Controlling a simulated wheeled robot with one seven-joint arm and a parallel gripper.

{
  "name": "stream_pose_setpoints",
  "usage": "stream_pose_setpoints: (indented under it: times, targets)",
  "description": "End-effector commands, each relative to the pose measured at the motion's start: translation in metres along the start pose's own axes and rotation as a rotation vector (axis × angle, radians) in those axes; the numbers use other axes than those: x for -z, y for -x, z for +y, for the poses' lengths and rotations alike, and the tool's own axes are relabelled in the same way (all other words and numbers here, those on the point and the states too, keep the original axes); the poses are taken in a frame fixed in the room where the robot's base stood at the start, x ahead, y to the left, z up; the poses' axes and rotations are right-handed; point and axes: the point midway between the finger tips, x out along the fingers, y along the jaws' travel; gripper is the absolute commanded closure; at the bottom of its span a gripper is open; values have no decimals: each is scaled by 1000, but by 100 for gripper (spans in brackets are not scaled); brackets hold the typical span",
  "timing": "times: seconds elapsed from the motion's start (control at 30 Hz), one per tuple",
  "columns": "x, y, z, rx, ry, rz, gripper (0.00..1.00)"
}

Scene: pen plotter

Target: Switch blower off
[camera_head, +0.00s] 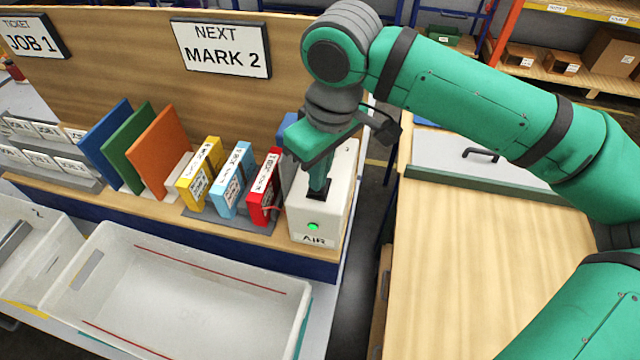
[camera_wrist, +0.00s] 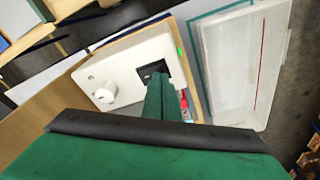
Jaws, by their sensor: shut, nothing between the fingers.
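The blower is a white box marked AIR (camera_head: 311,222) at the right end of the wooden shelf, with a green light (camera_head: 313,226) lit on its front. In the wrist view its white top (camera_wrist: 125,62) carries a white round knob (camera_wrist: 105,92) and a black rocker switch (camera_wrist: 153,71). My gripper (camera_head: 318,193) points down over the box top, its fingers shut and empty. In the wrist view my gripper (camera_wrist: 160,82) is right at the black switch and partly covers it. I cannot tell whether the fingertips touch it.
Red (camera_head: 264,187), light blue (camera_head: 232,178) and yellow (camera_head: 199,170) boxes stand close to the left of the blower. A clear tray (camera_head: 290,285) lies in front. A wooden desk (camera_head: 480,270) is to the right across a gap.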

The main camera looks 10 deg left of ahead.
Motion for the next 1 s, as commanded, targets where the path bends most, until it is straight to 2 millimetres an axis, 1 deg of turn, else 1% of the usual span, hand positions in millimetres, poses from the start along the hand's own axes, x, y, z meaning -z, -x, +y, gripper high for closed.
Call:
stream_pose_setpoints:
  times: [0.63, 0.8, 1.0]
  targets:
    - [-1, -9, 0, 1, 1, 0, 100]
    - [-4, -10, 2, -1, -6, 0, 100]
    - [-5, -4, 4, -2, -11, 1, 100]
